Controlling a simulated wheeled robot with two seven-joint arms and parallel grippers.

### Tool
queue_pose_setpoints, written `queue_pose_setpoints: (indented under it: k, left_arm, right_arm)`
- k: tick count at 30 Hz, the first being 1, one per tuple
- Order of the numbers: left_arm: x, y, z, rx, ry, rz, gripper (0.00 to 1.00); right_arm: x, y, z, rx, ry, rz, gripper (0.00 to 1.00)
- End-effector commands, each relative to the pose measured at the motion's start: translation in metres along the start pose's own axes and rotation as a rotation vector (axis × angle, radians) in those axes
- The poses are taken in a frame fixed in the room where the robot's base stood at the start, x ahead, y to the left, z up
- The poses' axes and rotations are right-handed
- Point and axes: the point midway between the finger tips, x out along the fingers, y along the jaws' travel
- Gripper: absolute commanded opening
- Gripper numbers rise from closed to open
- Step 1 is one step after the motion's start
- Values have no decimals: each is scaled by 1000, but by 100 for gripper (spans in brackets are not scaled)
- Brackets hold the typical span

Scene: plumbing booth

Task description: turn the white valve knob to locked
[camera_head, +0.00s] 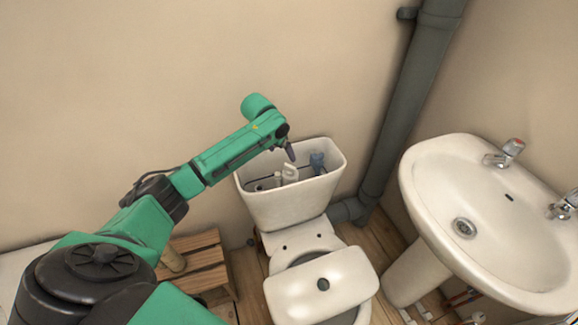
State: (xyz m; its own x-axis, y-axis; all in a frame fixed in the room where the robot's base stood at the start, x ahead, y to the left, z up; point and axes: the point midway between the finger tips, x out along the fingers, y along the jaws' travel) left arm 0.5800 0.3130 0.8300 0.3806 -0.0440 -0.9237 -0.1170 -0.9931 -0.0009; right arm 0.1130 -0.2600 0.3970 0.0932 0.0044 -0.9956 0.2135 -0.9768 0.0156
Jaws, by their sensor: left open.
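The toilet cistern (290,205) stands open against the wall, with its inner parts in view. A white part (290,172) stands up inside it; it may be the white valve knob, but it is too small to tell how it is turned. A blue-grey fitting (317,162) sits to its right inside the cistern. My left gripper (290,152) is over the cistern, its dark fingers pointing down just above the white part. It is open, and I cannot tell whether it touches the part. My right gripper is not in view.
The toilet bowl with its lid (322,287) is in front of the cistern. A grey waste pipe (405,100) runs down the wall to the right. A white sink (490,215) stands at the right. A wooden slatted stool (195,262) is at the lower left.

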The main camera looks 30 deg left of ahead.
Motion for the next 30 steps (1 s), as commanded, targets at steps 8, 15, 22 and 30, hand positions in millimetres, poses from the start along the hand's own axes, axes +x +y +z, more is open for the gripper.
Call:
queue_pose_setpoints:
  k: [8, 15, 22, 30]
  left_arm:
    - [78, 2, 1, 0, -1, 2, 90]
    - [112, 2, 0, 3, 2, 1, 90]
    - [114, 1, 0, 3, 2, 1, 90]
    - [114, 1, 0, 3, 1, 1, 10]
  right_arm:
    - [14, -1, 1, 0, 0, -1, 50]
    - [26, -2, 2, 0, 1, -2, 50]
    - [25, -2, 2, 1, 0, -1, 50]
    - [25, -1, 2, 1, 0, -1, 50]
